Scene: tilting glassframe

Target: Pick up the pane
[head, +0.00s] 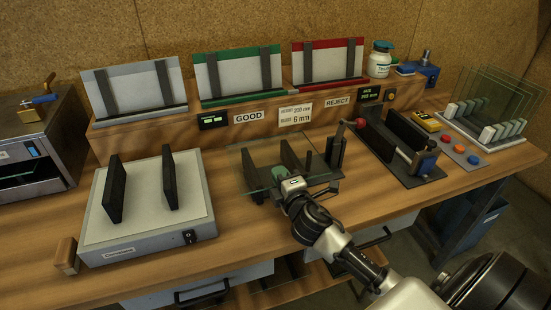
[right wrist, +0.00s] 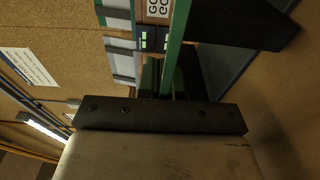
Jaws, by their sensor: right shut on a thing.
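A clear, green-tinted glass pane (head: 258,158) is at the dark measuring fixture (head: 328,187) in the middle of the bench. My right gripper (head: 284,176) is shut on the pane at its near side. In the right wrist view the pane shows edge-on as a green strip (right wrist: 177,45) running up from the dark gripper bar (right wrist: 160,117). I cannot tell whether the pane touches the fixture. My left gripper is not in view.
A light table with two black uprights (head: 92,228) stands left. Behind are grey, green and red racks (head: 235,100). A dark trough fixture (head: 407,178) with a red-knobbed lever and a rack of several glass panes (head: 508,137) stand right.

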